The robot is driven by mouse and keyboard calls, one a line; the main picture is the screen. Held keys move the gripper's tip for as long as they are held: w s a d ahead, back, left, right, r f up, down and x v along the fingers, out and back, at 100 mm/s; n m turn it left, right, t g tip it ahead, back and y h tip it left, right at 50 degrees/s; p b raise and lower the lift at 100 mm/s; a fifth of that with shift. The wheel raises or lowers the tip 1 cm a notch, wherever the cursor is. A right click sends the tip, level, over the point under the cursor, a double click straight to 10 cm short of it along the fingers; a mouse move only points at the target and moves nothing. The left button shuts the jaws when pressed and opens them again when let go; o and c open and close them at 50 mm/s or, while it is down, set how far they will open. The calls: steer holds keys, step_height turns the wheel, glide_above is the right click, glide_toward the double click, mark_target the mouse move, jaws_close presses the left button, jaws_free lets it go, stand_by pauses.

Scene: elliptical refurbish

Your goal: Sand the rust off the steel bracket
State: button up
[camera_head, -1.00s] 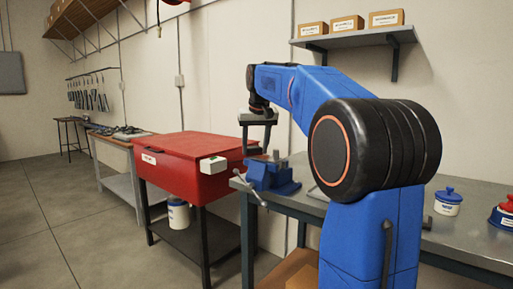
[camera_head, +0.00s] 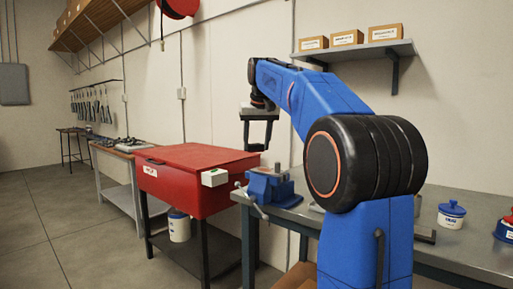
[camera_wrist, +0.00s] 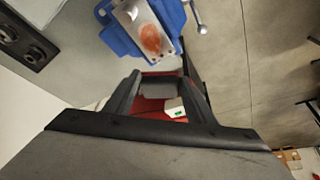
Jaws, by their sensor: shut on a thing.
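The steel bracket (camera_wrist: 133,17) is a pale metal plate with an orange-brown rust patch (camera_wrist: 150,39), at the top of the wrist view. It sits in the blue vise (camera_wrist: 172,15), and both show in the head view, the vise (camera_head: 270,188) at the bench's left end with the bracket (camera_head: 277,168) on top. My gripper (camera_head: 258,147) hangs pointing down, up and left of the vise in the picture. In the wrist view my gripper (camera_wrist: 158,88) is shut on a dark grey block (camera_wrist: 157,87). The block is apart from the bracket. Its lower face is hidden.
A red cabinet (camera_head: 190,160) stands left of the workbench (camera_head: 470,235), with a small white-and-green box (camera_head: 214,177) on its front. A white jar with a blue lid (camera_head: 451,214) stands on the bench at right. A shelf with boxes (camera_head: 355,52) hangs above.

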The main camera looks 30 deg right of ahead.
steer(key=shift+r, duration=0.15)
steer(key=shift+r, duration=1.35)
